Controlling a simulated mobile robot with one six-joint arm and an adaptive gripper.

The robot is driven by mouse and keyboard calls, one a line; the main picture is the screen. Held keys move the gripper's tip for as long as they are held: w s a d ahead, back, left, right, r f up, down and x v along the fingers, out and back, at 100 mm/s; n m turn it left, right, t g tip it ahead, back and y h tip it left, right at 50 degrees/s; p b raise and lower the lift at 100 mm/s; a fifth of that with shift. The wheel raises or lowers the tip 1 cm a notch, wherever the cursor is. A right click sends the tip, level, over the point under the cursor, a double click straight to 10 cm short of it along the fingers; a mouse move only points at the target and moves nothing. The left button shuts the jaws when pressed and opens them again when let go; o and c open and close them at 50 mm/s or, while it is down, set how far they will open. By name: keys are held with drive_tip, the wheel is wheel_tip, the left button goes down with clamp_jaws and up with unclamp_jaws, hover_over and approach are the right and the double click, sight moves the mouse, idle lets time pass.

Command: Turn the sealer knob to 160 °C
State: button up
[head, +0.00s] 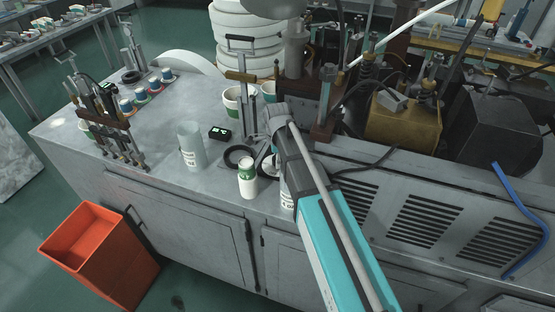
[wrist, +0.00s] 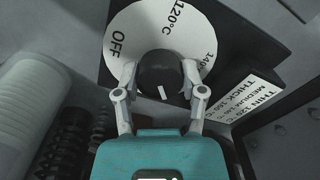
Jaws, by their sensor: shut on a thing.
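In the wrist view, the sealer knob (wrist: 158,66) is a round black knob at the middle of a white dial (wrist: 128,38). The dial reads OFF at left, 120°C at top and 140 at right; its lower part is hidden by the knob and my fingers. A short white mark (wrist: 163,92) shows on the knob's near side. My gripper (wrist: 158,80) has one grey finger on each side of the knob and is shut on it. In the head view my arm hides the gripper and the knob cannot be made out clearly.
A label card (wrist: 252,100) beside the dial lists THIN, MEDIUM and THICK settings. Dark coiled parts (wrist: 65,140) and a ribbed white cylinder (wrist: 30,95) lie left of my gripper. In the head view, a green-white cup (head: 247,178) and a pale cylinder (head: 191,145) stand nearby on the grey bench (head: 160,115).

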drive_tip(key=shift+s+m, duration=0.1)
drive_tip(key=shift+m, duration=0.8)
drive_tip(key=o, duration=1.1)
drive_tip(key=shift+o, duration=0.2)
